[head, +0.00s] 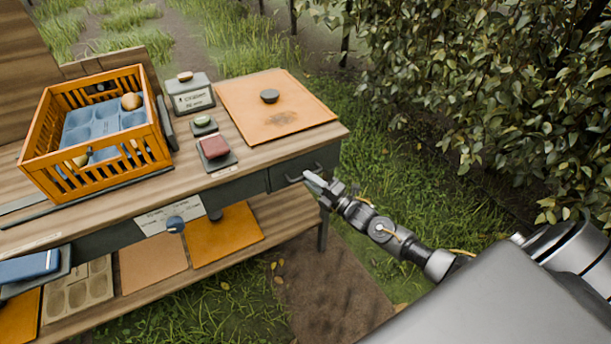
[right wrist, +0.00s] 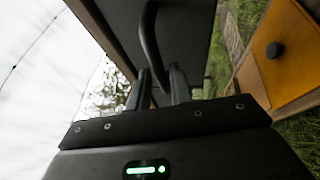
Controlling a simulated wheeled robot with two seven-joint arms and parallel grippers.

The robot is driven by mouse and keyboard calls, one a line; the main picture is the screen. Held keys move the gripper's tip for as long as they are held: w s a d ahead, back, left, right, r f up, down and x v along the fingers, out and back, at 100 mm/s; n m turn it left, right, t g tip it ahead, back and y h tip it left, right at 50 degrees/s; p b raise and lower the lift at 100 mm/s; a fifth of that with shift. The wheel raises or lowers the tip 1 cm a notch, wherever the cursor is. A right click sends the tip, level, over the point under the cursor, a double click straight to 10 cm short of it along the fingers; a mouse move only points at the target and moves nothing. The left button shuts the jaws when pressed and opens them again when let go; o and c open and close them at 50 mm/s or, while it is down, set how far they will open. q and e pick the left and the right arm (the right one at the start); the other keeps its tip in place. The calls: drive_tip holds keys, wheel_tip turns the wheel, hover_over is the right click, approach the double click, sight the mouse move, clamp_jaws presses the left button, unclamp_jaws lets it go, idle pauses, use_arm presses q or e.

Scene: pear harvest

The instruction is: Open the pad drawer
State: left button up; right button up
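The drawer (head: 279,179) is a dark grey front under the right end of the wooden bench, and it looks shut, flush with the bench's edge. Its dark bar handle (head: 297,179) is partly hidden by my right gripper (head: 315,183). In the right wrist view the curved handle (right wrist: 150,40) stands out from the dark drawer front (right wrist: 190,35). There the two fingers of my right gripper (right wrist: 157,88) are apart, with the handle's near end between or just beyond their tips. I cannot tell whether they touch it. My left gripper is not in view.
The bench top holds an orange crate (head: 99,178), a grey labelled box (head: 190,96), a red pad (head: 214,147) and an orange board (head: 240,100) with a dark knob. A lower shelf (head: 190,282) runs beneath. Leafy bushes (head: 480,90) stand right; grass lies between.

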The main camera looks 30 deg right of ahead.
drive_tip(key=shift+x, duration=1.2)
clamp_jaws()
